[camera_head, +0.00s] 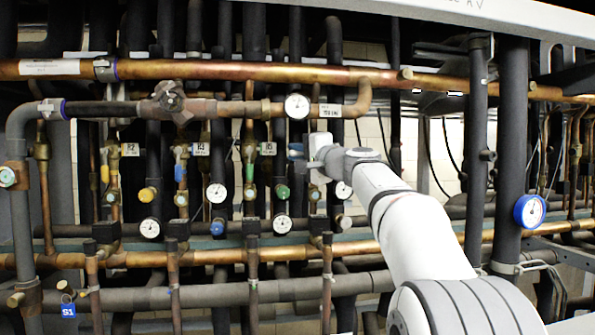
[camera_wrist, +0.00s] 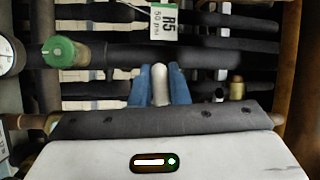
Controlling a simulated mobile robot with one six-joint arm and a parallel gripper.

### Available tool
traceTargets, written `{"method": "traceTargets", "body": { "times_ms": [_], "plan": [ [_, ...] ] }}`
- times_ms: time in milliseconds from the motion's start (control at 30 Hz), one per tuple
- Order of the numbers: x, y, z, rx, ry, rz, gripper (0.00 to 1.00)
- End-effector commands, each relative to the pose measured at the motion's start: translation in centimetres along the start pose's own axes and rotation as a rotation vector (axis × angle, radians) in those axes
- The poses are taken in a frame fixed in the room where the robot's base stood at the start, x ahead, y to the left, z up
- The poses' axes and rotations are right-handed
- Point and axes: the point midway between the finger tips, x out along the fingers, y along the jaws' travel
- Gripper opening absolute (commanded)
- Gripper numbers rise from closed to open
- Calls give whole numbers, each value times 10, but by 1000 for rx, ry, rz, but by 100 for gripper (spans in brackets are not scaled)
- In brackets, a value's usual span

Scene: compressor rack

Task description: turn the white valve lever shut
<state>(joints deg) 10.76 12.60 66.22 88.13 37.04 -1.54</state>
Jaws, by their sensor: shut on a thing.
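The white valve lever (camera_wrist: 160,86) shows in the wrist view as a pale rounded handle between two blue fingers. My gripper (camera_wrist: 160,88) is shut on it, with one finger on each side. In the head view my gripper (camera_head: 297,151) reaches in from the right, its blue fingertips among the vertical pipes just right of the R5 tag (camera_head: 268,149). The white lever cannot be made out there, and the valve body behind it is hidden by my gripper and wrist.
A green knob (camera_wrist: 62,52) and a gauge (camera_wrist: 10,54) lie left of my fingers in the wrist view. A brass fitting (camera_wrist: 237,88) is close on the right. A copper pipe (camera_head: 225,72) runs above my gripper, with a white gauge (camera_head: 297,106) below it.

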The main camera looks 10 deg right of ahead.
Motion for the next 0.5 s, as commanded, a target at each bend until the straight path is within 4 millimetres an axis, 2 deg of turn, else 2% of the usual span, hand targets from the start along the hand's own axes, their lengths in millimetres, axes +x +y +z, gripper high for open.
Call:
{"method": "traceTargets", "body": {
  "times_ms": [33, 200, 500],
  "plan": [
    [0, 4, 1, 30, 6, -15, 0],
    [2, -4, 1, 94, 18, -44, 0],
    [2, -6, 1, 100, 19, -46, 0]
  ]
}}
